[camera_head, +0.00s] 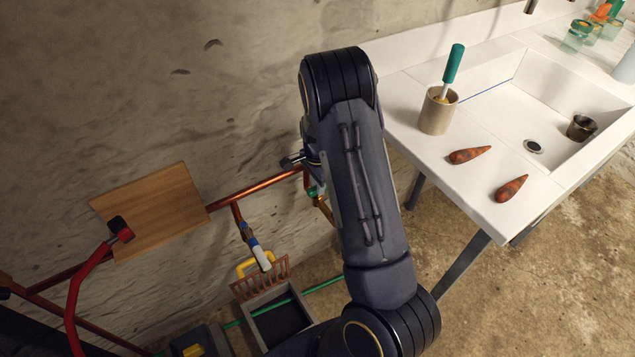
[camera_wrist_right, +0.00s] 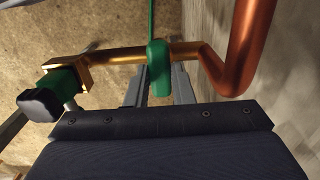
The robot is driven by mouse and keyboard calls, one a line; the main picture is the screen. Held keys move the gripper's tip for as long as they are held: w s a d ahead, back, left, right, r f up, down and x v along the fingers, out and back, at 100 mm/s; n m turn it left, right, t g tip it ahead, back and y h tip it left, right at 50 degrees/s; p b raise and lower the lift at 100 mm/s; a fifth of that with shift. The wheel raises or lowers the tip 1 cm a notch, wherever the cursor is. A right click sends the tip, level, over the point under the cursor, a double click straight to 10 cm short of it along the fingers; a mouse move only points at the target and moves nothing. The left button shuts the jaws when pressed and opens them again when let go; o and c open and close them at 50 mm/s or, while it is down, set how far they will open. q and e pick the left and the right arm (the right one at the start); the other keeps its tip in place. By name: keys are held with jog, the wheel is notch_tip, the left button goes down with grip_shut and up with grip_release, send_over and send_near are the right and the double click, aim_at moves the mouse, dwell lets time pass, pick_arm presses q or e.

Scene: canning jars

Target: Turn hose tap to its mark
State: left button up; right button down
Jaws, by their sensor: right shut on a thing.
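The hose tap is a brass fitting on the copper pipe along the wall. In the head view the brass tap (camera_head: 323,208) shows only in part, because my right arm covers much of it. In the right wrist view its brass body (camera_wrist_right: 110,56) runs across, with an upright green handle (camera_wrist_right: 158,68) near the middle. My right gripper (camera_wrist_right: 158,88) has one finger on each side of the green handle and is shut on it. A green block with a dark end (camera_wrist_right: 48,95) sits at the body's left end. I cannot make out the mark. My left gripper is not in view.
A white sink counter (camera_head: 420,80) stands at the right, with a beige cup (camera_head: 438,112) and two carrot-like items (camera_head: 470,155). A wooden board (camera_head: 150,210), a red curved bar (camera_head: 75,295), a white-ended valve (camera_head: 260,255) and a grey bin (camera_head: 262,300) are at the left.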

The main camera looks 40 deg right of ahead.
dwell(0.4)
jog(key=c, duration=1.3)
grip_release()
jog(key=shift+o, duration=0.2)
jog(key=shift+r, duration=0.1)
notch_tip(320, 180, up, 8)
jog(key=shift+f+p, duration=0.15)
jog(key=shift+p, duration=0.25)
